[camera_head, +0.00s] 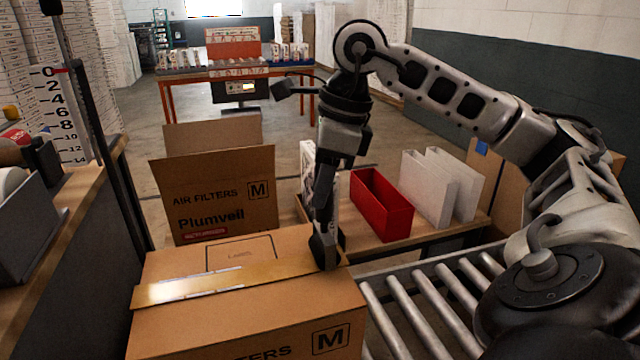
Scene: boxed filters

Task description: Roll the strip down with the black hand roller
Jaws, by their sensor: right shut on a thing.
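A closed cardboard box (330,315) stands in front of me. A shiny tan strip (215,284) lies across its top from the left edge to the roller, with a pale glare on part of it. My right gripper (323,208) points down over the box's right side and is shut on the black hand roller (323,250). The roller's lower end is at the strip's right end, near the box's right edge; it appears to touch, but I cannot tell how firmly. It hides part of the strip's end. My left gripper is out of view.
An open carton (220,195) stands behind the box. A red bin (381,205) and white filters (430,188) sit on a bench at right. Conveyor rollers (415,315) run beside the box. A bench (52,235) with a grey dispenser (28,230) and a height scale (68,115) are at left.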

